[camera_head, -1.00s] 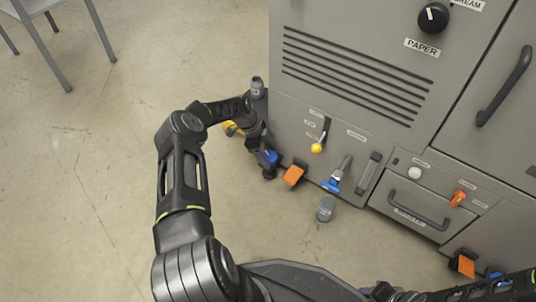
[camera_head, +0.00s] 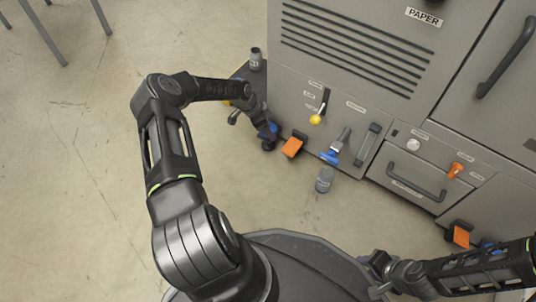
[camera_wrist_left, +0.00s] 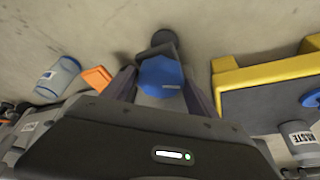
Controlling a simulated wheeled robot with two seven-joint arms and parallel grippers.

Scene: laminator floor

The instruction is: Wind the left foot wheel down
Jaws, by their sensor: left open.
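The left foot wheel (camera_head: 268,129) is a blue knob low at the laminator's left front corner, above a dark foot. It also shows in the left wrist view (camera_wrist_left: 160,77), between the two fingers. My left gripper (camera_wrist_left: 160,95) is open, one finger on each side of the wheel. I cannot tell whether either finger touches it. In the head view my left gripper (camera_head: 262,122) is small, dark and partly merged with the foot. My right arm reaches out at the lower right, and its gripper is outside the view.
An orange pedal (camera_head: 292,146) is beside the wheel. A grey bottle (camera_head: 324,180) stands below a blue-handled valve (camera_head: 334,155). A yellow-edged tray (camera_wrist_left: 270,70) and a waste bottle (camera_wrist_left: 300,138) are on the gripper's right in the wrist view.

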